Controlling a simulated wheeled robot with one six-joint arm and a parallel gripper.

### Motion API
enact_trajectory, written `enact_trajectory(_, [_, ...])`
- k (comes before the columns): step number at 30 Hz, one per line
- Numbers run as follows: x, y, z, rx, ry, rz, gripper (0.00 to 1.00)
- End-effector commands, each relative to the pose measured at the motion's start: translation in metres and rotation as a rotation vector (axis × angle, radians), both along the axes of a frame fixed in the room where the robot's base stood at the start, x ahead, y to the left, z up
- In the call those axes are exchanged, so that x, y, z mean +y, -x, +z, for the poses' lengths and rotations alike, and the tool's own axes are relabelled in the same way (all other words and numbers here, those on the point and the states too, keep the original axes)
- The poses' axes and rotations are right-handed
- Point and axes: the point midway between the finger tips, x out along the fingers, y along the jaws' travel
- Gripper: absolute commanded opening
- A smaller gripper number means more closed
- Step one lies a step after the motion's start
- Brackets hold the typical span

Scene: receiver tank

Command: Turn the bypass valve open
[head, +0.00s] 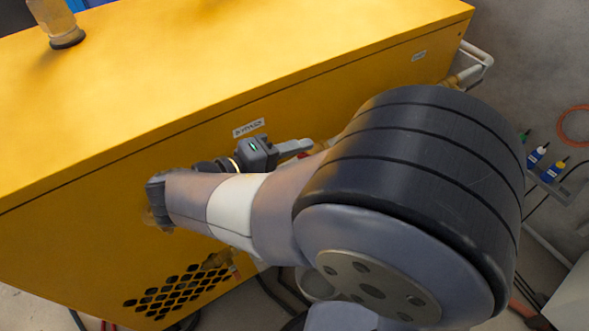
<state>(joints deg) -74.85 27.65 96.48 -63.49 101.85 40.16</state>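A small label (249,127), seemingly reading BYPASS, is on the front face of the yellow cabinet (380,75). My gripper (303,147) is just below and right of this label, close to the cabinet face, its grey finger pointing right. A small red part (306,155) shows beside the fingertip, with brass-coloured pipework (325,147) just to the right. I cannot tell whether the red part belongs to the bypass valve or whether the gripper touches it. My arm hides most of that area. The finger gap is not visible.
A brass fitting (218,259) sits lower on the cabinet, near a vent grille (165,297). A white pipe (478,62) bends out at the right end. Several bottles (540,155) stand in a rack at right. Hoses lie on the floor below.

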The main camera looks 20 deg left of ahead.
Motion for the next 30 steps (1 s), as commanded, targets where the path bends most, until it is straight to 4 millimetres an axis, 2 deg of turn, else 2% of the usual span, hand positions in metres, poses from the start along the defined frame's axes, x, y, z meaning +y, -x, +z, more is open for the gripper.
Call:
enact_trajectory(1, [0.0, 0.0, 0.011, -0.002, -0.005, 0.0, 0.37])
enact_trajectory(6, [0.0, 0.0, 0.031, -0.001, -0.001, 0.0, 0.37])
enact_trajectory(20, [0.0, 0.0, 0.039, 0.0, 0.0, 0.0, 0.37])
enact_trajectory(30, [0.007, 0.008, 0.061, 0.0, 0.001, 0.001, 0.37])
